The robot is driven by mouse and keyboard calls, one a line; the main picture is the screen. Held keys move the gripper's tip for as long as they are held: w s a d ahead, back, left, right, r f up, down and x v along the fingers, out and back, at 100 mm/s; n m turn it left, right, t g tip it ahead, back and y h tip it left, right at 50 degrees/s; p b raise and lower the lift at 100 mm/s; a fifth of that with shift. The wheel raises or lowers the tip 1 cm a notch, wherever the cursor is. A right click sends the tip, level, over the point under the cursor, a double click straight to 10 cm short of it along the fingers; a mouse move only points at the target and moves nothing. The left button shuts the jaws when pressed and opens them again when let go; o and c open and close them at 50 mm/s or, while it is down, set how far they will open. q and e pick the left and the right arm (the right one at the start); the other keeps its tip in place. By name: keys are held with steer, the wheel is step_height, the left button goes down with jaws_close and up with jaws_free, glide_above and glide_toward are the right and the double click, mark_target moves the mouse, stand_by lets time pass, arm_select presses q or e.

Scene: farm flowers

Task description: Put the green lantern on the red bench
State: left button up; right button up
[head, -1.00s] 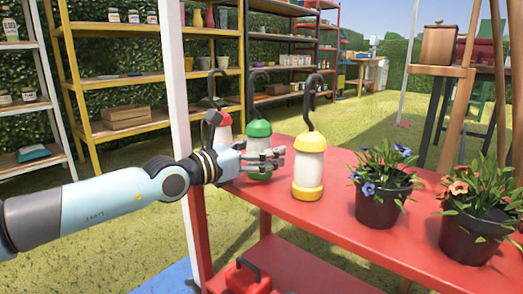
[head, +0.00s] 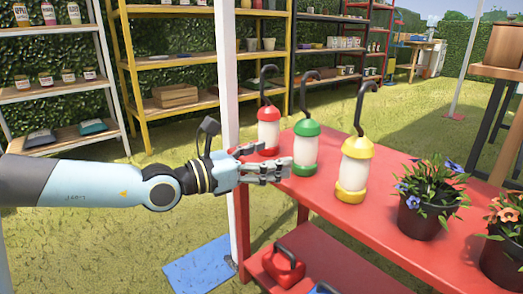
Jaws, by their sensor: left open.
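The green lantern (head: 306,150) stands upright on the red bench (head: 375,222), between a red lantern (head: 268,132) and a yellow lantern (head: 355,170). It has a green cap and base, a white body and a dark hook on top. My left gripper (head: 274,160) is open just left of the green lantern, at about the height of its base. Its fingers hold nothing, and its fingertips look close to the lantern; I cannot tell whether they touch. The gripper partly overlaps the bench's left end. My right gripper is out of view.
Potted flowers (head: 428,200) stand right of the yellow lantern. A white post (head: 229,100) rises behind my left arm. A red toolbox (head: 284,266) sits on the bench's lower shelf. Shelves stand at the back, with open grass before them.

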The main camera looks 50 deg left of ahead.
arm_select(q)
steer(key=s+a+f+n+g+y, duration=0.1)
steer(key=s+a+n+y, duration=0.25)
steer(key=n+y, duration=0.45)
steer(key=s+a+f+n+g+y, duration=0.1)
steer(key=s+a+n+y, duration=0.25)
steer(key=n, duration=0.95)
steer(key=s+d+f+n+g, duration=0.1)
steer(key=s+f+n+g, duration=0.55)
steer(key=f+n, duration=0.2)
steer(key=s+d+f+n+g+h, duration=0.3)
steer(key=s+d, duration=0.3)
steer(key=d, duration=0.3)
steer(key=s+d+f+n+g+h, duration=0.3)
steer(key=s+d+f+n+h, duration=0.1)
steer(key=d, duration=0.4)
steer(key=shift+s+d+f+n+g, duration=0.4)
steer(key=shift+s+f+n, duration=0.1)
steer(key=shift+s+n, duration=0.6)
